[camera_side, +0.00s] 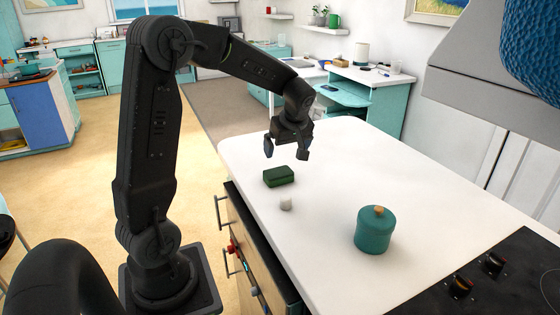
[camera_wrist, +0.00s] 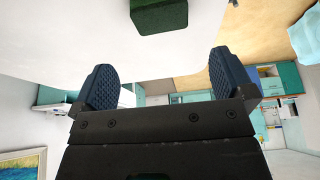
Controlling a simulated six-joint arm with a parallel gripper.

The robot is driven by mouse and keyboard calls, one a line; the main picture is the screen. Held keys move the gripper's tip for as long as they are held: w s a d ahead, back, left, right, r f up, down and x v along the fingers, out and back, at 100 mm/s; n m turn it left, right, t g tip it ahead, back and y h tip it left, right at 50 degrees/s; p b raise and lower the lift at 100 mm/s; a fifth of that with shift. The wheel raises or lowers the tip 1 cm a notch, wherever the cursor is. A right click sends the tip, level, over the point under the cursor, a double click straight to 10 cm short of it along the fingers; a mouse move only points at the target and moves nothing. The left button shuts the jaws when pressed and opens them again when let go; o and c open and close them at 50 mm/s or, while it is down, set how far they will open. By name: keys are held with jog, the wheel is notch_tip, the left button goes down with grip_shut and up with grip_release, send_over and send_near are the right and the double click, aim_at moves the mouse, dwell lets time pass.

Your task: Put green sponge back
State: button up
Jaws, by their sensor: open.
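A dark green sponge (camera_side: 279,176) lies on the white countertop near its left edge. It also shows at the top of the wrist view (camera_wrist: 158,15), cut off by the frame edge. My gripper (camera_side: 286,154) is open and empty above the counter, a little beyond and above the sponge, not touching it. In the wrist view its two blue ridged fingers (camera_wrist: 160,82) stand wide apart with nothing between them. The sponge lies outside the fingers.
A small white object (camera_side: 286,204) stands on the white counter (camera_side: 330,265) just in front of the sponge. A teal lidded pot (camera_side: 375,230) stands to the right. A black stovetop (camera_side: 500,285) is at the lower right. The counter's far part is clear.

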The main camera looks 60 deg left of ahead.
jog(key=s+d+r+m+t+h, duration=0.2)
jog(key=s+d+r+m, duration=0.1)
jog(key=s+d+m, duration=0.5)
jog(key=s+d+r+m+t+h, duration=0.2)
jog(key=s+d+m, duration=0.6)
jog(key=d, duration=0.7)
jog(key=shift+d+r+m+t, duration=0.25)
jog(key=shift+r+m+t, duration=0.5)
jog(key=shift+m+t, duration=0.05)
jog(key=shift+s, duration=0.1)
